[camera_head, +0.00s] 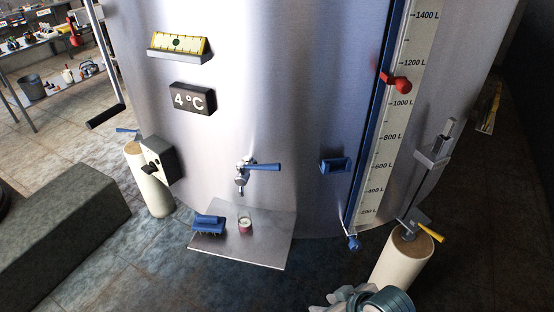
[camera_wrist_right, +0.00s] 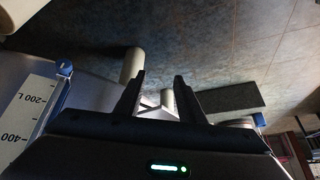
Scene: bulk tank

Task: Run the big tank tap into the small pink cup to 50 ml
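The big steel tank (camera_head: 270,60) fills the middle of the head view. Its tap (camera_head: 241,180) sticks out low on the front, with a blue lever (camera_head: 263,167) pointing right. The small pink cup (camera_head: 245,225) stands upright on the metal shelf (camera_head: 255,250), about below the spout. No stream shows from the spout, and the cup's fill level is too small to read. My right gripper (camera_wrist_right: 157,88) is open and empty in the right wrist view, close to the tank's side, away from cup and tap. My left gripper is not in view.
A blue brush-like item (camera_head: 208,222) lies left of the cup on the shelf. The litre scale (camera_head: 390,130) with a red slider (camera_head: 397,83) runs down the right. Pale tank legs (camera_head: 400,258) stand on the floor.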

